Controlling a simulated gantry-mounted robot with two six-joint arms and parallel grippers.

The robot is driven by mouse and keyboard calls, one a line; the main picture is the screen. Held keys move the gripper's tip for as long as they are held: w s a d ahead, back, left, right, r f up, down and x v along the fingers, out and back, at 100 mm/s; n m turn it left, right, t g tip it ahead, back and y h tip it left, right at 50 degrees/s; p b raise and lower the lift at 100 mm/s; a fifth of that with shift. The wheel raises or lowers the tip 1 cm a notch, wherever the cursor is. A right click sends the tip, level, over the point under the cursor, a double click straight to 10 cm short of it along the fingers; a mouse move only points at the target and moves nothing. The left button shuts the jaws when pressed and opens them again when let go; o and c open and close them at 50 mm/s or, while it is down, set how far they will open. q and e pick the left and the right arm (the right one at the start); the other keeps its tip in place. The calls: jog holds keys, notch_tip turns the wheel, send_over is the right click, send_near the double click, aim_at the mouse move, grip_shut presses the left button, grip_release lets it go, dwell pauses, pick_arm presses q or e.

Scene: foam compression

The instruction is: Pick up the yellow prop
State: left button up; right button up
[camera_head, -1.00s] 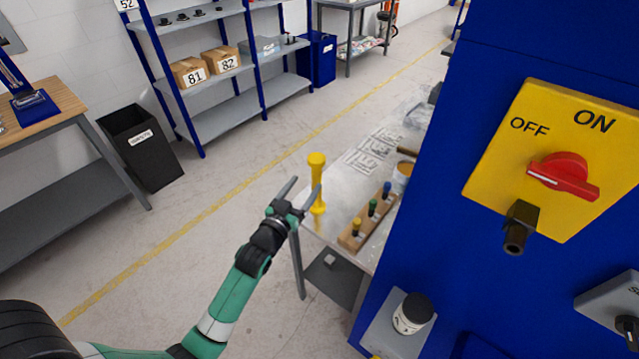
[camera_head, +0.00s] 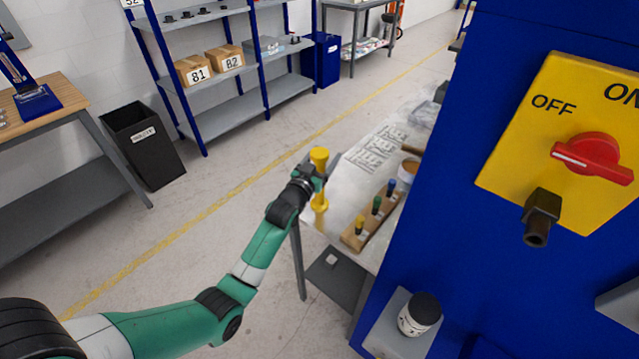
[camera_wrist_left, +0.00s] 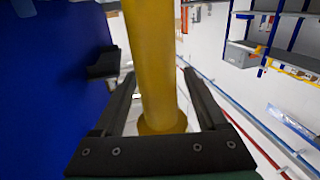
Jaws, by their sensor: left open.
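The yellow prop (camera_head: 319,204) stands upright at the near left corner of the grey work table (camera_head: 341,184), with its wide yellow top showing above my gripper. My left gripper (camera_head: 321,170) is at the upper part of the prop and hides some of its shaft. In the left wrist view the prop (camera_wrist_left: 153,62) runs between the two open fingers of my left gripper (camera_wrist_left: 158,88). There is a gap beside the prop near the finger bases; contact at the tips cannot be told. My right gripper is not in view.
A wooden block with several coloured-handled pieces (camera_head: 371,223) lies on the table, right of the prop. A large blue cabinet (camera_head: 450,180) with a yellow switch panel (camera_head: 560,120) stands close on the right. Open floor (camera_head: 200,235) lies left of the table.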

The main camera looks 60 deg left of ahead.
pick_arm(q)
grip_shut()
dwell(1.2)
jog(key=shift+r, duration=0.15)
